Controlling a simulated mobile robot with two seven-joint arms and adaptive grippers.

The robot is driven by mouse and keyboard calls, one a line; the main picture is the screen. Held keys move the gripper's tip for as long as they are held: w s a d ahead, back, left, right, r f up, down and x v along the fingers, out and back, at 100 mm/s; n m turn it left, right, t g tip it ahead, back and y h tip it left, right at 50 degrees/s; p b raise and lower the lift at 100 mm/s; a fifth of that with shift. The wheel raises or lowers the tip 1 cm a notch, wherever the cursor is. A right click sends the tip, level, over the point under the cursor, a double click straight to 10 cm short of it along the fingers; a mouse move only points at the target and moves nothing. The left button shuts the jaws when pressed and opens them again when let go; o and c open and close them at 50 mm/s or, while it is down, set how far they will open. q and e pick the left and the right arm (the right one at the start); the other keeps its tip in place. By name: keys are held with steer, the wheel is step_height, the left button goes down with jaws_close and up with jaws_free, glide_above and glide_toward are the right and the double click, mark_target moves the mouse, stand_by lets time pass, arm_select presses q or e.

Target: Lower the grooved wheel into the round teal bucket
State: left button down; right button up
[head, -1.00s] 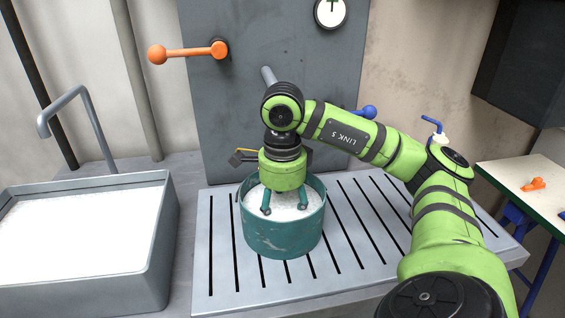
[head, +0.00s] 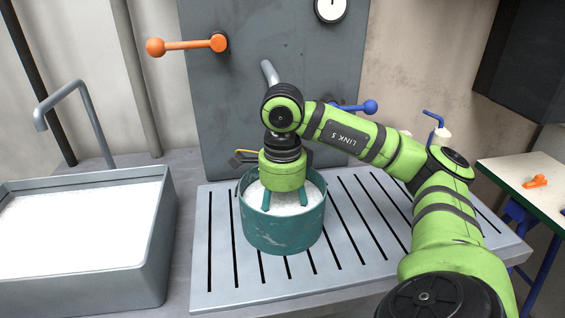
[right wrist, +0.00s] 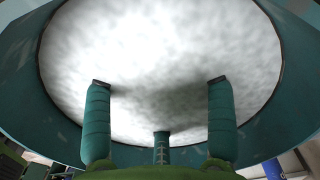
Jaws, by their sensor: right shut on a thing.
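The round teal bucket (head: 284,236) stands upright on the slotted grey board and holds white, foam-like contents (head: 288,203). My right gripper (head: 285,206) points down over the bucket's opening, with its fingers inside the rim. In the right wrist view its teal fingers (right wrist: 160,90) reach the white surface, and their ends are hidden in it. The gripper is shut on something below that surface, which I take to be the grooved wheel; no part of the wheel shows. My left gripper is not in view.
A grey basin (head: 85,240) with white contents and a bent tap (head: 62,105) stands at left. An orange-handled lever (head: 190,45) and a blue-knobbed lever (head: 360,107) stick out behind. The slotted board (head: 365,235) is clear right of the bucket.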

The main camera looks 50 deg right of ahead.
mark_target(282, 208)
steer(key=shift+f, duration=0.1)
steer(key=o, duration=1.5)
step_height(282, 208, up, 12)
stand_by(0.5)
